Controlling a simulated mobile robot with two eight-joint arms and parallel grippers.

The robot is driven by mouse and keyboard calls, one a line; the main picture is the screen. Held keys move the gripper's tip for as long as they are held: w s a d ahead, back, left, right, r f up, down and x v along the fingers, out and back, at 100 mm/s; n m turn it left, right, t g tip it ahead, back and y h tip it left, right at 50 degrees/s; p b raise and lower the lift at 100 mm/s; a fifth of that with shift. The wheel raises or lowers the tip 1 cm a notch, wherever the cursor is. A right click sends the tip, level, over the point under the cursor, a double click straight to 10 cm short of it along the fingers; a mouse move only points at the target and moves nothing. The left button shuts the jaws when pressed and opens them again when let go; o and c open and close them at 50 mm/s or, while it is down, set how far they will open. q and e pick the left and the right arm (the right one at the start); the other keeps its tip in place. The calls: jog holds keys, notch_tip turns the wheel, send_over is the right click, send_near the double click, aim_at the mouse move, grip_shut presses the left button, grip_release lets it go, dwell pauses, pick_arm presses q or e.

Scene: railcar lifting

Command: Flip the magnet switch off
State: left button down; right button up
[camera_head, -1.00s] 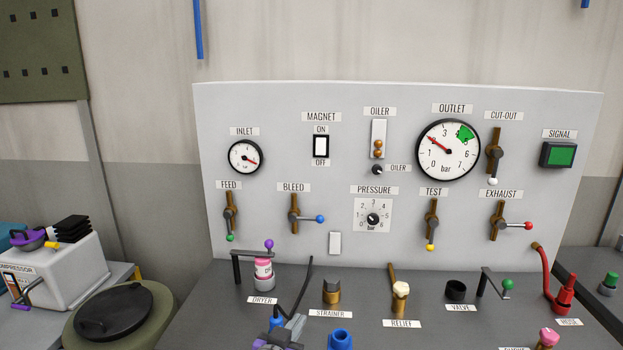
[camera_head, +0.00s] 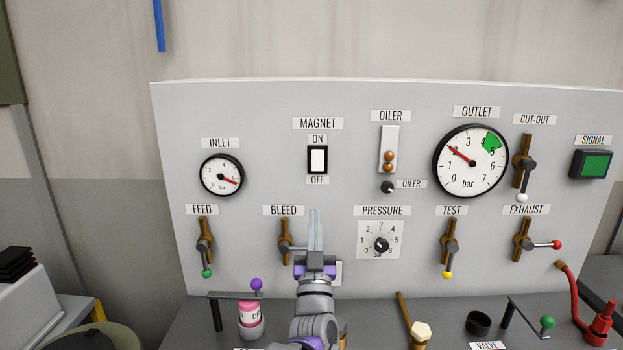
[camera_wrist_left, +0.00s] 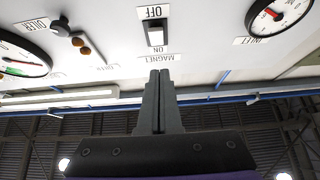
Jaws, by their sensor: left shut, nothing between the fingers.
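The magnet switch (camera_head: 317,160) is a white rocker in a black frame on the grey upright panel, with ON above it and OFF below. I cannot tell which side is pressed in. In the left wrist view the switch (camera_wrist_left: 156,34) appears upside down, ahead of the fingertips. My left gripper (camera_head: 316,212) is shut and empty, its fingers pointing up below the OFF label, with a gap to the switch. In the left wrist view the closed fingers (camera_wrist_left: 159,75) lie side by side near the MAGNET label. My right gripper is out of view.
The bleed valve (camera_head: 285,243) is just left of my left gripper, its handle end hidden behind the fingers. The pressure dial (camera_head: 381,245) is to the right. The inlet gauge (camera_head: 222,175) and oiler sight glass (camera_head: 388,150) flank the switch. The panel around the switch is clear.

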pick_arm(q)
jog(key=shift+s, duration=0.2)
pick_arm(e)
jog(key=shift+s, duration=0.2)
pick_arm(q)
jog(key=p, duration=0.3)
send_near(316, 166)
notch_tip(316, 166, up, 4)
jog(key=w, duration=0.3)
jog(key=shift+w+a+f, duration=0.1)
jog(key=shift+w+f, duration=0.45)
jog(key=shift+w, duration=0.3)
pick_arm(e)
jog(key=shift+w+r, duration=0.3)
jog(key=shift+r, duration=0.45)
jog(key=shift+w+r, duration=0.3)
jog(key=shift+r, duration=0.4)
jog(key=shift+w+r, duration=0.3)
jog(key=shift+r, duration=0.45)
pick_arm(q)
jog(key=shift+s, duration=0.1)
